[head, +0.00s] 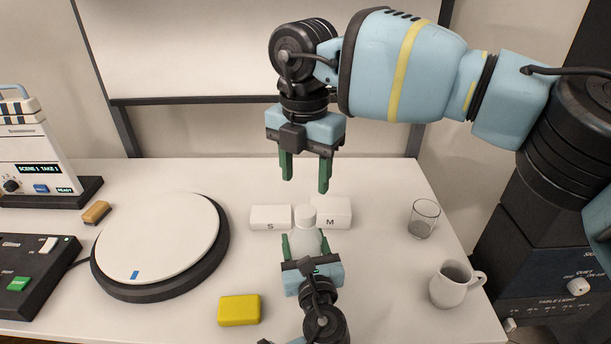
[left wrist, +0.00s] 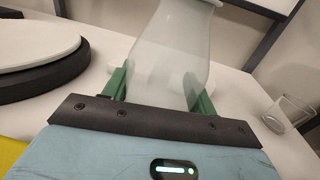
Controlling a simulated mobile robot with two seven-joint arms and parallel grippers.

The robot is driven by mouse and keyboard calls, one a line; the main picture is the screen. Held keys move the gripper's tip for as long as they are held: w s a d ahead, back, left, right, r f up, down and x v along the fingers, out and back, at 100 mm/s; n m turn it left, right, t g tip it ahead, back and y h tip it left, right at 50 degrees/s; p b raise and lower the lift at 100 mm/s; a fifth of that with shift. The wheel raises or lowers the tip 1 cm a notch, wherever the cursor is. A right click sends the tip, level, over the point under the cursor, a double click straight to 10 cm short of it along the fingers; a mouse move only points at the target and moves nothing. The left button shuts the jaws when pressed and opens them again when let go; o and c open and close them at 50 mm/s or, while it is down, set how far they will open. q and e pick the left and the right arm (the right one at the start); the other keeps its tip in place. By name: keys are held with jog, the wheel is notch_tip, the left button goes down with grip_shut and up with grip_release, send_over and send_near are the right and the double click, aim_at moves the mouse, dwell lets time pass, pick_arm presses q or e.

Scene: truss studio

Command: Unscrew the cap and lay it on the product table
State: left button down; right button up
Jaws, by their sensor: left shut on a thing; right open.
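A pale translucent bottle (head: 305,241) stands in front of me with a white cap (head: 306,215) on its top. My left gripper (head: 304,247) is shut on the bottle body from the front; the bottle also shows between green fingers in the left wrist view (left wrist: 170,52), where its top is cut off by the frame edge. My right gripper (head: 306,184) is open and empty, fingers pointing down, above the cap and apart from it. A round white-topped table (head: 160,240) with a black base and a blue mark stands to the left.
White blocks marked S (head: 270,217) and M (head: 335,212) stand behind the bottle. A control box (head: 30,270) is at far left. The round top is bare.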

aim_at(306, 210)
jog(key=m, duration=1.2)
jog(key=shift+f, duration=4)
